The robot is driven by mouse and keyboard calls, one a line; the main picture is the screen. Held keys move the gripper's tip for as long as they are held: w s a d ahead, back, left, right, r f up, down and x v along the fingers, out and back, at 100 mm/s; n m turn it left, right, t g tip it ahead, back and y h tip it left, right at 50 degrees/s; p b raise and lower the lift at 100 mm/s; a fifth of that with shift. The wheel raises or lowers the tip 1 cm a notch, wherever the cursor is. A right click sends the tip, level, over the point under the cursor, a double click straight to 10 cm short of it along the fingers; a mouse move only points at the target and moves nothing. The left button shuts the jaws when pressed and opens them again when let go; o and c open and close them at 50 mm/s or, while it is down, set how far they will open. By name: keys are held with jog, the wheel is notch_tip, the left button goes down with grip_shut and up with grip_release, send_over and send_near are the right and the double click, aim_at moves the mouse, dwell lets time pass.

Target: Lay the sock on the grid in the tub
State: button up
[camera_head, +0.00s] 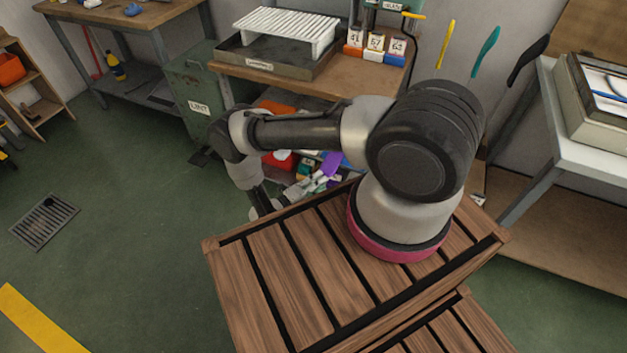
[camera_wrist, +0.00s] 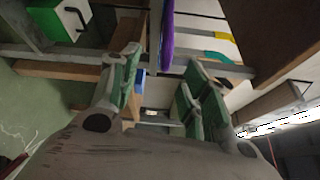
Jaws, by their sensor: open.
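The wide grey tub (camera_head: 255,65) stands on the wooden bench at the back, with the white slatted grid (camera_head: 285,24) on it. A long purple thing (camera_head: 324,170) shows low by the bench's lower shelf; I cannot tell whether it is the sock. A purple strip also shows in the wrist view (camera_wrist: 167,38), just beyond my fingertips. My gripper (camera_wrist: 160,88) is open, its green-padded fingers apart, and I see nothing held between them. In the head view my arm reaches down in front of the bench, and its end is largely hidden.
A green cabinet (camera_head: 194,95) stands left of the bench. Numbered boxes (camera_head: 374,45) sit on the bench, right of the tub. Yellow, teal (camera_head: 486,51) and black long shapes hang on the wall. A white table (camera_head: 575,150) stands at right.

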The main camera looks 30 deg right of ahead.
aim_at(327, 168)
jog(key=shift+w+d+r+n+t, duration=0.1)
jog(key=shift+w+d+n+t, duration=0.3)
jog(key=shift+d, duration=0.6)
jog(key=shift+w+d+r+n+t, duration=0.1)
jog(key=shift+w+d+n, duration=0.45)
jog(key=shift+w+d, duration=0.35)
jog(key=shift+w+d+r+n+t, duration=0.15)
jog(key=shift+w+d+n, duration=0.3)
jog(key=shift+d, duration=0.65)
jog(key=shift+f, duration=0.1)
grip_shut()
jog(key=shift+r, duration=2.55)
jog(key=shift+s+a, duration=0.1)
